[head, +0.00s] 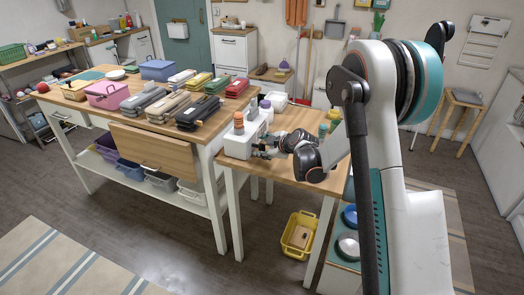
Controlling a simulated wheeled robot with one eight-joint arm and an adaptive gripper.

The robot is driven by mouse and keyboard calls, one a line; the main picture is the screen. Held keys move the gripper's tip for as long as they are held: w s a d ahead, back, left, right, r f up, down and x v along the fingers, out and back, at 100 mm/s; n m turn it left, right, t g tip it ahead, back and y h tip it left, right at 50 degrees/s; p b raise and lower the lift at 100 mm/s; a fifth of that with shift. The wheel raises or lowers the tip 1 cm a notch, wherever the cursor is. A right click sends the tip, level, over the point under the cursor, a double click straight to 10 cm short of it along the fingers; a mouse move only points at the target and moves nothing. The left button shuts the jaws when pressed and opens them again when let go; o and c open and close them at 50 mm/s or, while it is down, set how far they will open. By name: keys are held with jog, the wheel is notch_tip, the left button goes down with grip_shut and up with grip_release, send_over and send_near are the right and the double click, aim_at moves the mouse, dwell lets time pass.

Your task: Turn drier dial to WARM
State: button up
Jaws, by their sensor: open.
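My gripper (263,148) is small in the head view, at the end of my arm. It is over the small wooden table, close to the right side of a white box-like unit (237,147). The jaws are open, and I see nothing held between them. I cannot tell whether a fingertip touches the unit. No dial and no WARM marking can be made out. I cannot tell whether the white unit is the drier. My wrist and forearm cover part of the table behind the gripper.
Bottles with orange (239,122) and purple (266,108) caps stand by the unit. A larger table (150,126) with folded cloths is at left. A yellow bin (298,233) is on the floor beneath.

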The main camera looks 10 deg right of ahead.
jog(key=shift+x, duration=0.75)
jog(key=shift+c, duration=0.6)
jog(key=c, duration=1)
jog(key=shift+o, duration=0.2)
jog(key=shift+r, duration=0.1)
jog(key=shift+w+d+r+m+g+y+p, duration=0.15)
jog(key=shift+m+g+y+p, duration=0.45)
jog(key=shift+g, duration=0.4)
jog(key=m+g+y, duration=0.1)
jog(key=m+g+p, duration=0.1)
jog(key=g, duration=0.1)
jog(key=shift+w+d+y, duration=0.15)
jog(key=shift+w+y, duration=0.1)
jog(key=shift+y, duration=0.15)
jog(key=m+g+y, duration=0.2)
jog(key=shift+w+d+g, duration=0.15)
jog(key=shift+w+g, duration=0.05)
jog(key=shift+g, duration=0.1)
jog(key=shift+w+f+m+g+y, duration=0.1)
jog(key=shift+f+m+g+y, duration=0.15)
jog(key=shift+m+g+y, duration=0.6)
jog(key=shift+g+y, duration=0.25)
